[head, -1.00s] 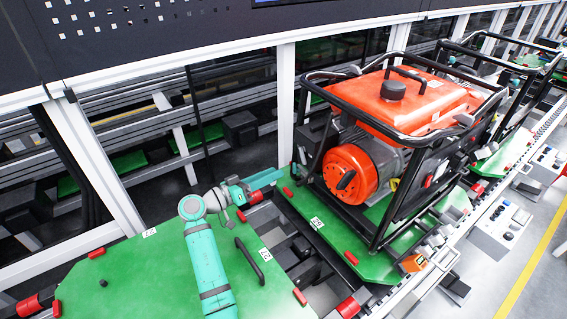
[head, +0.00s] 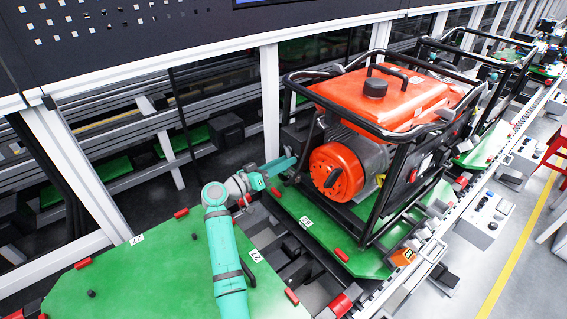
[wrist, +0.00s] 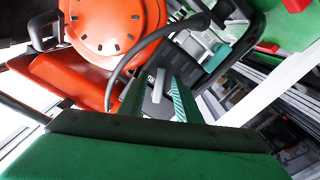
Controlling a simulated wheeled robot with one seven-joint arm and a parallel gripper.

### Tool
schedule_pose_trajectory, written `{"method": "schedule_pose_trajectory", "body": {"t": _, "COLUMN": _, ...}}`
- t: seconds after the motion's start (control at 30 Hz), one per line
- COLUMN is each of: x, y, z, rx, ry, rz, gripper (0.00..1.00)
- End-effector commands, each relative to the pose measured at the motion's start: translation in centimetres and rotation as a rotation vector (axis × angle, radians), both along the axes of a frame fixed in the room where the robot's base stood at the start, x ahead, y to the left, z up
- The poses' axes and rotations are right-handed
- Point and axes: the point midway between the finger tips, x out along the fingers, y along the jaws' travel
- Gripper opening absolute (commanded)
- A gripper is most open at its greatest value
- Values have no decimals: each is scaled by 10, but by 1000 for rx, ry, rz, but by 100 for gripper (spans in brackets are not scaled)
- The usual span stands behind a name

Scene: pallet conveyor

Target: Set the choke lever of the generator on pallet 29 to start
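The generator (head: 407,95), orange with a black tube frame, stands on a green pallet (head: 350,258) in the head view; its label is small but seems to read 29. My gripper (head: 284,166) is at the generator's left side, close to the frame. In the wrist view my gripper (wrist: 158,82) has its two teal fingers apart. A small light grey lever (wrist: 158,86) on a dark panel with faint lettering shows between them, seemingly the choke lever. I cannot tell whether the fingers touch it or its exact setting. The orange round cover (wrist: 110,28) is beside it.
A black frame tube (wrist: 150,45) curves close by the fingers. An empty green pallet (head: 150,270) lies under my arm at left. Another framed generator stands farther along the conveyor (head: 500,150). White posts (head: 270,100) rise behind.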

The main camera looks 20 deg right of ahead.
Motion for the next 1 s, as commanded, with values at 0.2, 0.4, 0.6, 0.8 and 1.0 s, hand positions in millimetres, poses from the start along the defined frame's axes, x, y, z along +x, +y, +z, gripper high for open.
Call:
{"method": "schedule_pose_trajectory", "body": {"t": 0.2, "x": 0, "y": 0, "z": 0, "rx": 0, "ry": 0, "rz": 0, "gripper": 4}}
{"method": "schedule_pose_trajectory", "body": {"t": 0.4, "x": 0, "y": 0, "z": 0, "rx": 0, "ry": -1, "rz": -1, "gripper": 0}}
{"method": "schedule_pose_trajectory", "body": {"t": 0.6, "x": 0, "y": 0, "z": 0, "rx": 11, "ry": -30, "rz": -1, "gripper": 0}}
{"method": "schedule_pose_trajectory", "body": {"t": 0.8, "x": 3, "y": 1, "z": -1, "rx": 44, "ry": -124, "rz": -2, "gripper": 0}}
{"method": "schedule_pose_trajectory", "body": {"t": 1.0, "x": 8, "y": 3, "z": -3, "rx": 99, "ry": -280, "rz": -1, "gripper": 0}}
